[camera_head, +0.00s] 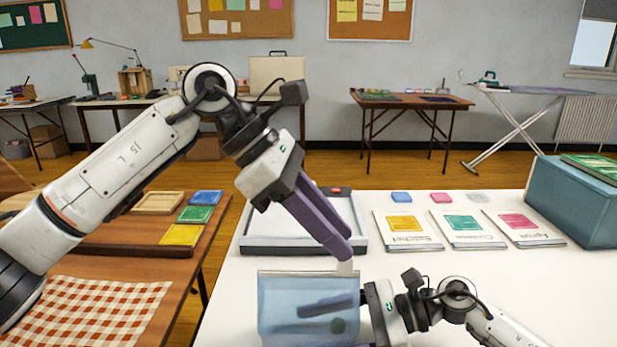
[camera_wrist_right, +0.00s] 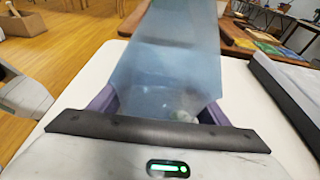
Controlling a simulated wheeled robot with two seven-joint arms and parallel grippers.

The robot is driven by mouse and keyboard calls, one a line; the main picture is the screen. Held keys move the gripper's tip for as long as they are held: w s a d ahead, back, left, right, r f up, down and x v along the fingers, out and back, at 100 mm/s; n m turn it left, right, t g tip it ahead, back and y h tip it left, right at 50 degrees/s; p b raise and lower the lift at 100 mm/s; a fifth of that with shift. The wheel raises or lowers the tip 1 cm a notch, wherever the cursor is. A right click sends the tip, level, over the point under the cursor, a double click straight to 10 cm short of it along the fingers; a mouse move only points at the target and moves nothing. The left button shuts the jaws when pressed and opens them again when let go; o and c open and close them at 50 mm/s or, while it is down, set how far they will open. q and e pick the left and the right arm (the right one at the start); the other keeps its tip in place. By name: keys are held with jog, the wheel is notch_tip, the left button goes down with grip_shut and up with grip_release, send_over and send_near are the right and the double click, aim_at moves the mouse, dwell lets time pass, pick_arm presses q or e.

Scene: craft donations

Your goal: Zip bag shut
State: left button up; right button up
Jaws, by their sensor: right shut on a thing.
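A translucent blue bag (camera_head: 308,292) stands upright at the near edge of the white table, its top edge level. It also fills the middle of the right wrist view (camera_wrist_right: 170,60). My right gripper (camera_head: 328,306) is shut on the lower part of the bag from the right; one purple finger lies across its face. A small round greenish thing shows low in the bag. My left gripper (camera_head: 340,250) points down at the bag's top right corner, with a small pale tab (camera_head: 345,267) at its fingertips. Whether it grips the tab is unclear.
A white tray (camera_head: 262,243) lies behind the bag. Three labelled packets, one being a yellow one (camera_head: 407,231), and small coloured blocks lie to the right. A blue bin (camera_head: 570,205) stands at the right edge. A wooden table (camera_head: 180,262) is at left.

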pick_arm(q)
notch_tip(320, 180, up, 4)
jog(key=shift+f, duration=0.15)
dwell(0.3)
pick_arm(e)
jog(key=o, duration=0.9)
